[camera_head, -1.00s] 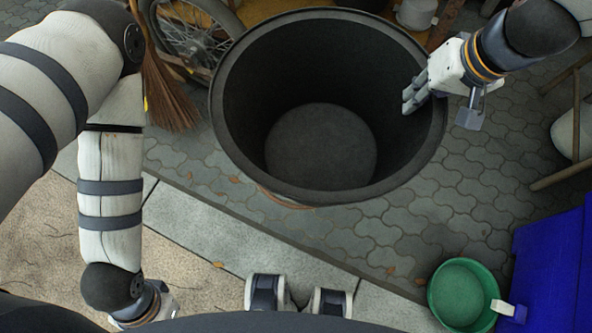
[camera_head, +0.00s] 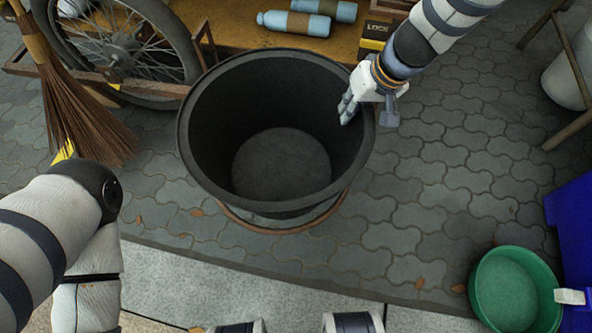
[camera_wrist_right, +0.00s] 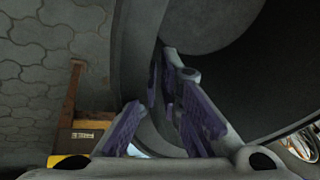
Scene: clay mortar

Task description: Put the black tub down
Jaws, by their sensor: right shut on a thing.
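The black tub (camera_head: 218,125) is large, round, open at the top and empty inside. It stands roughly level in the middle of the head view. My right gripper (camera_head: 347,110) is shut on its right rim, with fingers showing inside the wall. In the right wrist view the fingers (camera_wrist_right: 166,100) straddle the rim of the tub (camera_wrist_right: 275,75). A brown-rimmed round thing (camera_head: 285,226) shows under the tub's near side; whether the tub touches it or the ground is hidden.
A wheel (camera_head: 125,45), a broom (camera_head: 85,115) and a wooden cart with bottles (camera_head: 293,24) are close behind the tub. A green basin (camera_head: 510,292) and a blue box (camera_head: 574,235) are at lower right. Paving (camera_head: 430,190) right of the tub is clear.

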